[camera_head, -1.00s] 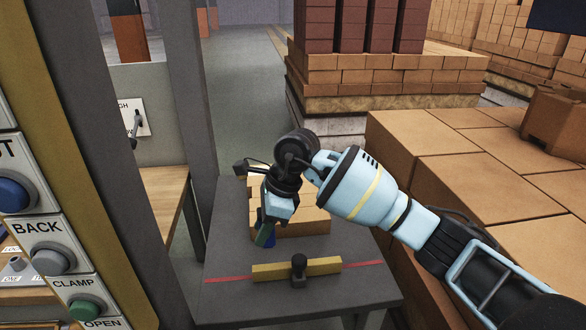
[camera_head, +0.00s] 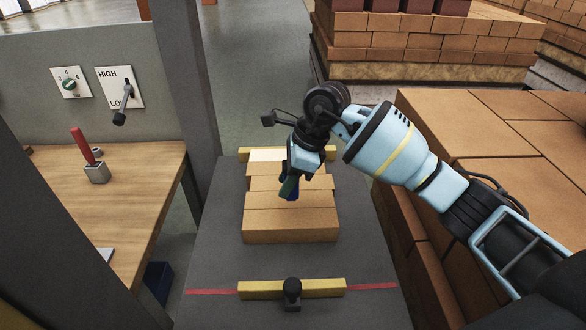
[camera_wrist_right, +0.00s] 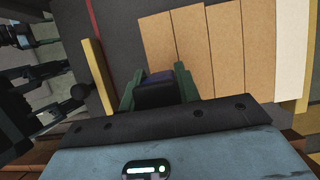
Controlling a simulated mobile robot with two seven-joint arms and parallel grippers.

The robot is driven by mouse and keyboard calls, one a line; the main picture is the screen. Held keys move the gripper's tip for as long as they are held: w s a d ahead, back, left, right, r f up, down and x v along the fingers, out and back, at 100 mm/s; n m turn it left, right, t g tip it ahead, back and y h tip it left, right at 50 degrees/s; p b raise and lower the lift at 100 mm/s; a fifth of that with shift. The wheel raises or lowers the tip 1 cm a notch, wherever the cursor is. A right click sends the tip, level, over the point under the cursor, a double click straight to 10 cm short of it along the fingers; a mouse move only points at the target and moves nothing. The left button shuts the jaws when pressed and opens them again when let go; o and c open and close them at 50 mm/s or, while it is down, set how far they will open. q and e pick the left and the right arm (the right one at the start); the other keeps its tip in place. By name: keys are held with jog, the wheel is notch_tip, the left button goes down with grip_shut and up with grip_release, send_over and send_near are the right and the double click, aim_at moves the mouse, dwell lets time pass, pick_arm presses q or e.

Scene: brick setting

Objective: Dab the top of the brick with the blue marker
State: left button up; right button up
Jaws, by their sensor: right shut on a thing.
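My right gripper (camera_head: 290,184) is shut on the blue marker (camera_head: 295,191), over the row of bricks on the grey table. In the right wrist view, the dark blue end of the marker (camera_wrist_right: 158,77) shows between the green fingers. Several tan bricks (camera_head: 290,229) lie side by side, and a pale one (camera_head: 264,155) is at the far end. The gripper hides part of the middle bricks. I cannot tell whether the marker tip touches a brick. My left gripper is not in view.
A yellow bar with a black knob (camera_head: 320,287) crosses the near table (camera_head: 225,265), on a red line. Another yellow bar (camera_head: 244,153) stands behind the bricks. A wooden bench (camera_head: 120,200) is at left. Large brick stacks (camera_head: 480,140) fill the right.

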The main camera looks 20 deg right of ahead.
aim_at(287, 199)
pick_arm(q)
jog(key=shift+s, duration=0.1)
pick_arm(e)
jog(key=shift+s, duration=0.1)
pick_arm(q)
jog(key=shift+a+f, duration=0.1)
pick_arm(e)
jog(key=shift+a, duration=0.1)
jog(key=shift+f, duration=0.25)
jog(key=shift+f+b, duration=0.9)
jog(key=shift+f, duration=1.8)
pick_arm(q)
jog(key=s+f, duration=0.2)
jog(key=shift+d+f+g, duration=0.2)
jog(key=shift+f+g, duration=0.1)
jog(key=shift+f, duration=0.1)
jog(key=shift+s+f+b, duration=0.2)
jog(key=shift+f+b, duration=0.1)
jog(key=shift+b, duration=0.1)
pick_arm(e)
jog(key=shift+f, duration=0.6)
jog(key=shift+r, duration=0.1)
